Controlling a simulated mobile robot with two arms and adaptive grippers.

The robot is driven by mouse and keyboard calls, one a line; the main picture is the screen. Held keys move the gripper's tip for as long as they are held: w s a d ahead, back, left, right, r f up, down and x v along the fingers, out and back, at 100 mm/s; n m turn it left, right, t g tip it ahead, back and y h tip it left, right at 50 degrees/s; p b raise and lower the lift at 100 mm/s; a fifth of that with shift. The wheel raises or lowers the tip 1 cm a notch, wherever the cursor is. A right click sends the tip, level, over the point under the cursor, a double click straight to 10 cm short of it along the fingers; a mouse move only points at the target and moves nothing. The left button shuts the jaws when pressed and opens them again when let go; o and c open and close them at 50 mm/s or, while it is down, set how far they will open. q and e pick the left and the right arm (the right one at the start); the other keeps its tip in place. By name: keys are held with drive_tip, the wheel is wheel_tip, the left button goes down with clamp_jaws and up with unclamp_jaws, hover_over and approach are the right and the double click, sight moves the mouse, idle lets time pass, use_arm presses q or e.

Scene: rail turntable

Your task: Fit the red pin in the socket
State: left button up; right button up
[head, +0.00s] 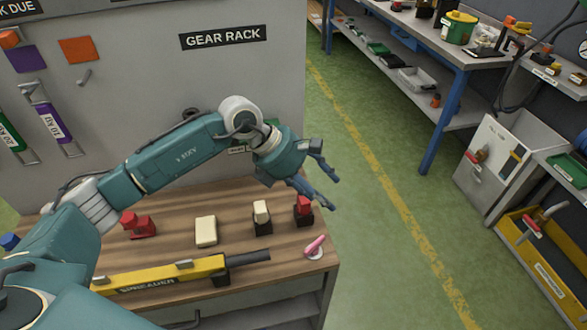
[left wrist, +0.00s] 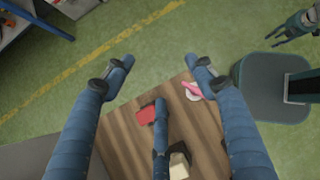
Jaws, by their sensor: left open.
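A red piece (head: 304,206) stands in a dark block near the table's right edge; it also shows in the left wrist view (left wrist: 147,114). Another red piece (head: 138,226) lies further left on the table. I cannot tell which is the pin. A cream piece (head: 262,210) sits in a similar dark block (head: 263,227). My left gripper (head: 327,185) is open and empty, above and just right of the right-hand red piece, with its fingers spread (left wrist: 160,75). My right gripper (left wrist: 292,30) shows small in the left wrist view, over the floor; its opening is unclear.
A cream block (head: 206,231) lies mid-table. A yellow spreader (head: 165,274) lies along the front, and a pink item (head: 315,246) sits at the right corner. A grey gear rack panel (head: 240,80) stands behind. Green floor is clear to the right.

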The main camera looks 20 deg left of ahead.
sight(302, 198)
use_arm(q)
drive_tip(key=w+a+f+y, duration=0.1)
drive_tip(key=w+a+y, duration=0.15)
drive_tip(key=a, duration=0.65)
drive_tip(key=shift+y, duration=0.45)
drive_tip(key=p+x, duration=0.1)
drive_tip(key=x, duration=0.5)
drive_tip(key=s+p+x, duration=0.1)
drive_tip(key=x, duration=0.2)
drive_tip(key=shift+d+f+p, duration=0.15)
drive_tip(key=shift+d+p, duration=0.1)
drive_tip(key=shift+p, duration=0.1)
drive_tip(key=shift+w+d+f, duration=0.15)
drive_tip(key=shift+d+f, duration=0.05)
drive_tip(key=shift+f, duration=0.5)
drive_tip(key=c, duration=1)
drive_tip(key=o, duration=0.5)
drive_tip(key=shift+r, duration=0.1)
drive_tip(key=c, duration=0.8)
drive_tip(key=shift+o, duration=0.2)
